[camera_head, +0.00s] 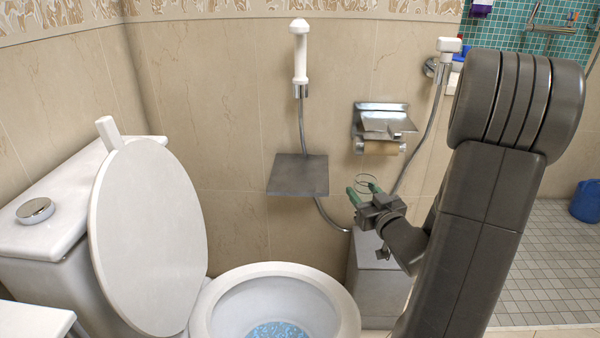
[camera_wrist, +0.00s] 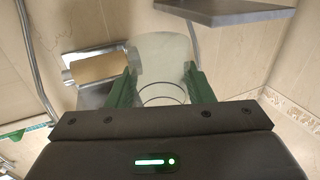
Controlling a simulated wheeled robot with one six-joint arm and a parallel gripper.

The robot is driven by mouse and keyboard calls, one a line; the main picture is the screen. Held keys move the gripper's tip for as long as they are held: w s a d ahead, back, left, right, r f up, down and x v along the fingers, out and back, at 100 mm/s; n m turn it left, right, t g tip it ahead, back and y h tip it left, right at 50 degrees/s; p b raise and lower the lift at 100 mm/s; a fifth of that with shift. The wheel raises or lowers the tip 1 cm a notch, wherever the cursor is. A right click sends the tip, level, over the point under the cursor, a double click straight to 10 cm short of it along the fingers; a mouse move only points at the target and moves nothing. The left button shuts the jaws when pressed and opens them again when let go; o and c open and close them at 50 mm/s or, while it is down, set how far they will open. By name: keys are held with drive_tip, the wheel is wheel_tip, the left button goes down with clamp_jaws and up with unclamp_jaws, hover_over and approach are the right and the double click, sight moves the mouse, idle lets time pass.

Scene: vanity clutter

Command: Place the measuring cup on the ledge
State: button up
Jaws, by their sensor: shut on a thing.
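The measuring cup (camera_wrist: 163,62) is clear and see-through, held between the green fingers in the wrist view. In the head view only thin rim lines of the cup (camera_head: 367,181) show. My gripper (camera_head: 364,193) is shut on it; the fingers also show in the wrist view (camera_wrist: 162,88). The ledge (camera_head: 298,175) is a flat grey square plate on the tiled wall, left of my gripper in the head view. The ledge (camera_wrist: 228,9) shows at the top right of the wrist view, apart from the cup. Its visible top is bare.
A metal paper holder (camera_head: 382,121) is on the wall above my gripper. A grey bin (camera_head: 378,285) stands below it. The toilet (camera_head: 275,280) is at the lower left with its lid (camera_head: 148,235) raised. A sprayer (camera_head: 300,55) and its hose hang above and behind the ledge.

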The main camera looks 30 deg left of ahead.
drive_tip(key=s+a+r+n+g+y+p, duration=0.1)
drive_tip(key=s+a+r+n+g+y, duration=0.15)
drive_tip(key=s+a+r, duration=0.4)
drive_tip(key=s+a+r+n+g+y+p, duration=0.1)
drive_tip(key=s+a+r+n+g+p, duration=0.2)
drive_tip(key=s, duration=0.6)
drive_tip(key=shift+m+g, duration=0.25)
drive_tip(key=shift+g, duration=0.3)
drive_tip(key=w+a+f, duration=0.1)
drive_tip(key=w+a, duration=0.2)
drive_tip(key=w, duration=0.2)
drive_tip(key=w+a+f+b, duration=0.1)
drive_tip(key=w+a, duration=0.3)
drive_tip(key=w, duration=0.2)
drive_tip(key=w+a+f, duration=0.1)
drive_tip(key=w+a, duration=0.2)
drive_tip(key=w, duration=0.2)
drive_tip(key=shift+w+a+f+b, duration=0.15)
drive_tip(key=shift+w+f+b, duration=0.1)
drive_tip(key=shift+w+b, duration=0.1)
wheel_tip(320, 180, down, 4)
drive_tip(key=shift+w+a+f+b, duration=0.1)
drive_tip(key=shift+f+b, duration=0.05)
drive_tip(key=shift+b, duration=0.45)
drive_tip(key=shift+w+a, duration=0.1)
drive_tip(key=shift+w, duration=0.15)
drive_tip(key=shift+f+b, duration=0.25)
drive_tip(key=shift+b, duration=0.1)
drive_tip(key=o, duration=1)
